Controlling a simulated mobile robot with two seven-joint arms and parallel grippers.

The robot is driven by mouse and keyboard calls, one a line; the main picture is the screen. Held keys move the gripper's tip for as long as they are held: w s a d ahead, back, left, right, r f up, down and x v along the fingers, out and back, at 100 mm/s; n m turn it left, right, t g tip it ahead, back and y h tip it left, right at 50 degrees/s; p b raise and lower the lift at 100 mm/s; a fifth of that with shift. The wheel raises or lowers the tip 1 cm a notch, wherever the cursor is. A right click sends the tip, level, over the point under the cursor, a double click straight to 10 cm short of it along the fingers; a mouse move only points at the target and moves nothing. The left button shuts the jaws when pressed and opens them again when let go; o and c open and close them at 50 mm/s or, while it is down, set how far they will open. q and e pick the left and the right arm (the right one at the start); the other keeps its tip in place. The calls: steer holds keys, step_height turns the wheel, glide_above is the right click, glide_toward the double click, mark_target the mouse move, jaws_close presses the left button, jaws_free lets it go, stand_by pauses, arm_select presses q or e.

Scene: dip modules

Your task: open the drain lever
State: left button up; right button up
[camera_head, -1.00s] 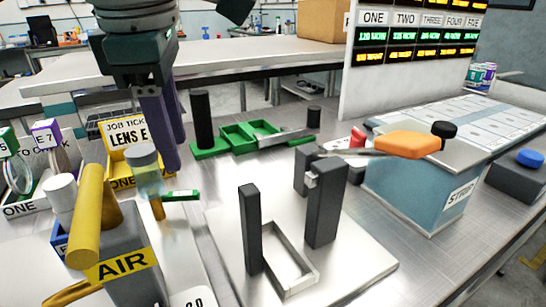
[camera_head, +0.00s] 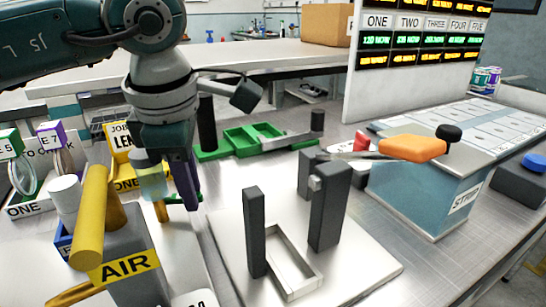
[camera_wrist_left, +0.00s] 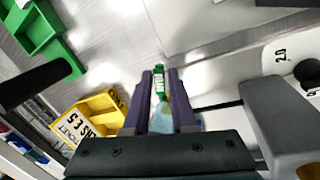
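A small green lever with white lettering (camera_head: 197,198) sticks out beside a brass stem (camera_head: 161,211) under a pale translucent cylinder (camera_head: 151,178). I take it for the drain lever; its lettering is too small to read surely. My left gripper (camera_head: 188,200) points down at it, its purple fingers partly covering the lever and cylinder. In the left wrist view, the fingers (camera_wrist_left: 158,78) stand apart, with the green lever (camera_wrist_left: 159,84) seen in the gap between their tips. I cannot tell whether they touch it. The lever's far side is hidden. My right gripper is out of view.
A grey AIR block (camera_head: 133,285) with a yellow cylinder (camera_head: 89,215) stands close in front. Yellow job-ticket bin (camera_head: 127,184) is behind left. Dark posts (camera_head: 330,205) on a pale plate and a blue tank with an orange handle (camera_head: 412,147) are to the right.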

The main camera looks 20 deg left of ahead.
arm_select(q)
jaws_close()
steer(key=shift+w+a+f+n+b, duration=0.15)
steer(key=shift+w+n+b, duration=0.1)
steer(key=shift+n+b, duration=0.25)
steer(key=shift+w+a+n+y, duration=0.15)
steer(key=shift+n+y, duration=0.15)
steer(key=shift+n, duration=0.4)
steer(key=shift+o, duration=1.9)
jaws_free()
steer(key=shift+r, duration=0.2)
